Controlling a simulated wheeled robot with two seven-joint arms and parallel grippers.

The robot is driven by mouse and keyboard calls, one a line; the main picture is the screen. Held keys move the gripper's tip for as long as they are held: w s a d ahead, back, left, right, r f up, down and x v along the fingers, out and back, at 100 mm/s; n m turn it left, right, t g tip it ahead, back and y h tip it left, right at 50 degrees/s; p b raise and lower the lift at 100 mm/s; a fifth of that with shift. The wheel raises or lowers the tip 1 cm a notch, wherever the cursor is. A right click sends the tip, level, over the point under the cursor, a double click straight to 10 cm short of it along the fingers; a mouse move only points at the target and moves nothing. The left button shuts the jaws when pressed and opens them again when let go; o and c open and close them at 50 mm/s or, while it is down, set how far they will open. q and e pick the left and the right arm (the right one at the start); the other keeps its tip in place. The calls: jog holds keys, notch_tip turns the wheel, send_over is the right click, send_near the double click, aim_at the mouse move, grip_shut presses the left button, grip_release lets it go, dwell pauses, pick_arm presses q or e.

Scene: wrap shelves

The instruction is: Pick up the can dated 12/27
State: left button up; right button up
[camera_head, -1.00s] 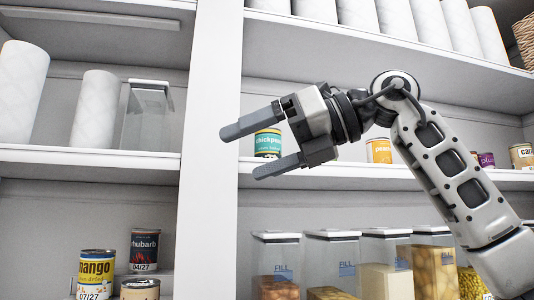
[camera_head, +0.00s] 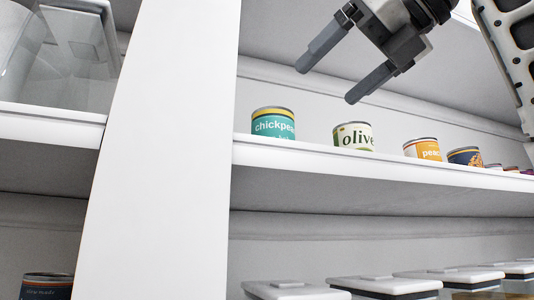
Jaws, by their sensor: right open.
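Several cans stand in a row on the middle shelf in the head view. From left to right I see a teal chickpea can (camera_head: 273,124), a pale green olive can (camera_head: 353,137), an orange peach can (camera_head: 423,150) and a dark blue and orange can (camera_head: 465,156). No date is readable on any of them; the shelf's front edge hides their lower parts. My right gripper (camera_head: 326,83) is open and empty, above and in front of the chickpea and olive cans. It touches none of them. My left gripper is not in view.
A white upright post (camera_head: 160,150) divides the shelving. The middle shelf edge (camera_head: 380,170) runs below the cans. Lidded containers (camera_head: 383,286) stand lower down. A clear container (camera_head: 70,55) and a dark can (camera_head: 46,286) are at left. Space between gripper and cans is clear.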

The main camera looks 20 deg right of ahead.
aim_at(273, 131)
jog(key=p+x, duration=0.2)
jog(key=x, duration=1.1)
jog(key=shift+w+a+f, duration=0.15)
jog(key=shift+w+a, duration=0.1)
jog(key=shift+a, duration=0.1)
jog(key=c, duration=1.3)
